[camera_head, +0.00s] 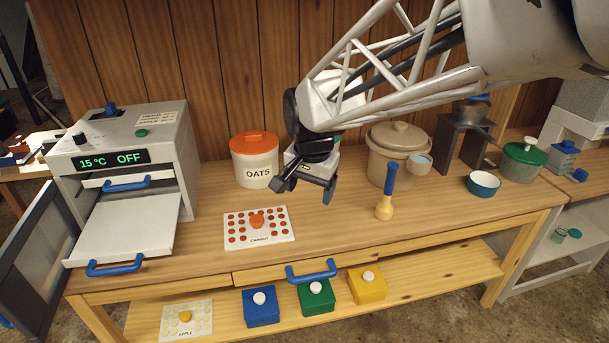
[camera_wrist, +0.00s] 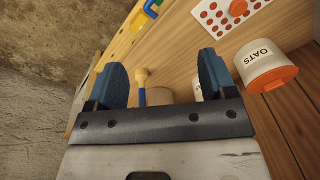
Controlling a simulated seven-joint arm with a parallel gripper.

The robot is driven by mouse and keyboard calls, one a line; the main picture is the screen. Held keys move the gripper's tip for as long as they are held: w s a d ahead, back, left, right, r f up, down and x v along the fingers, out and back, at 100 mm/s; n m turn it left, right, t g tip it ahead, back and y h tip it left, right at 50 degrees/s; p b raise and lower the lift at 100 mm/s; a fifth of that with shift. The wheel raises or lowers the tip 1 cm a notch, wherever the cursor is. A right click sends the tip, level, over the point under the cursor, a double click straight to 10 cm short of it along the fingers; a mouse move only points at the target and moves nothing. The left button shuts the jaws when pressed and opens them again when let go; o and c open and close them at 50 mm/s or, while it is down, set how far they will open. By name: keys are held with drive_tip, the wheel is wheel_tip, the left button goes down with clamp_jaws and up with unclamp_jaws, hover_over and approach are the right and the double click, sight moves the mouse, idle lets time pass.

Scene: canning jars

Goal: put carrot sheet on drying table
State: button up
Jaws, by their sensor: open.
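The carrot sheet (camera_head: 286,236) is a white sheet with rows of orange-red dots, a CARROT label and an orange knob. It lies flat on the wooden bench (camera_head: 345,245), and part of it shows at the top of the wrist view (camera_wrist: 208,32). My gripper (camera_head: 303,190) is open and empty, above the bench and to the right of and behind the sheet. Its two blue fingers are spread in the wrist view (camera_wrist: 162,75), with the sheet outside them. No surface is labelled as the drying table, so I cannot tell which it is.
A dryer (camera_head: 120,148) reading 15 °C OFF has its door open and a tray (camera_head: 125,228) pulled out. The OATS jar (camera_head: 254,165), beige pot (camera_head: 395,150) and baster (camera_head: 387,195) stand near my gripper. An apple sheet (camera_head: 203,312) and several coloured boxes sit on the lower shelf.

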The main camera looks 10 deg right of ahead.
drive_tip(key=s+d+n, duration=0.2)
drive_tip(key=s+n, duration=0.1)
drive_tip(key=s, duration=0.7)
drive_tip(key=s+d+n+t, duration=0.1)
drive_tip(key=s+n, duration=0.3)
drive_tip(key=s, duration=0.6)
drive_tip(key=shift+d+r, duration=0.2)
drive_tip(key=shift+d, duration=0.35)
